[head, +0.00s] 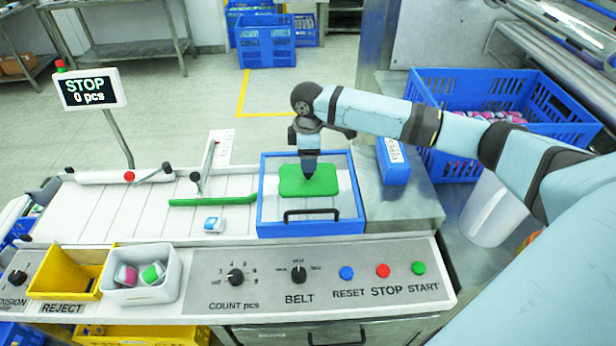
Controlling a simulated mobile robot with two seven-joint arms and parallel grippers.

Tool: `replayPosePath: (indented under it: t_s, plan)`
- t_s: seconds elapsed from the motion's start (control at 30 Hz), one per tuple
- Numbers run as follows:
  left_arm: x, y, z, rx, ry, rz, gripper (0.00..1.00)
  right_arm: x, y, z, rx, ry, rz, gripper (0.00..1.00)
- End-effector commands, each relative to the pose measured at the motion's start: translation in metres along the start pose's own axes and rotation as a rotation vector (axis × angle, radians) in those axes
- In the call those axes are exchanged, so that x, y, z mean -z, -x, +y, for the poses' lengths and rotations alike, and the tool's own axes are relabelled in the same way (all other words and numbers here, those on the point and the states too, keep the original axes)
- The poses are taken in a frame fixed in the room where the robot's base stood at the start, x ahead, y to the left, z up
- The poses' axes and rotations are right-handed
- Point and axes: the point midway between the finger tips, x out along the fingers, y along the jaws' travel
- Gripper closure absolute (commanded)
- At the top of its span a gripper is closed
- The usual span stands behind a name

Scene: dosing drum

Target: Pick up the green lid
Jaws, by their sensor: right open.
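The green lid (326,187) is a flat, rounded rectangle lying inside the blue-framed tray (262,213) at the middle of the head view. My right gripper (308,177) points straight down over the lid's middle, its fingertips at or just above the surface. Whether they touch it I cannot tell. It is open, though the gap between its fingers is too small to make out. My left gripper is not in view.
A black handle (311,213) is at the tray's front. A white belt (110,210) with a green bar (212,201) and a small pack (212,225) lies left. A blue case (393,162) stands right. The control panel (330,275) runs along the front.

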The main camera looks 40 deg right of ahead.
Motion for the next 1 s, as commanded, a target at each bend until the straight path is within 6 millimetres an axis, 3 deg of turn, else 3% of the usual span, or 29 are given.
replayPosePath:
  t_s: [0.17, 0.43, 0.7, 0.73, 0.93, 1.0]
  plan:
    - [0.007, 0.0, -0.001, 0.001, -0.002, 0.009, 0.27, 0.0, -0.013, 0.0, 0.001, 0.0, -0.001, 0.4]
    - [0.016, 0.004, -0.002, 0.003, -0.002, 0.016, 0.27, -0.001, -0.051, -0.001, 0.0, 0.0, -0.001, 0.4]
    - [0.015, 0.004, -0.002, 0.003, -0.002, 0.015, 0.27, -0.001, -0.056, -0.001, -0.001, 0.001, 0.0, 0.4]
    - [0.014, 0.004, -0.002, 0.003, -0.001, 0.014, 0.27, -0.001, -0.056, -0.001, -0.001, 0.001, 0.0, 0.42]
    - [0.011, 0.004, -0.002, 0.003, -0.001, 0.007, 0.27, -0.001, -0.055, -0.001, -0.001, 0.001, 0.0, 0.88]
    - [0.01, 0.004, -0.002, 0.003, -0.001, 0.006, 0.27, -0.001, -0.055, 0.0, -0.001, 0.001, 0.0, 0.93]
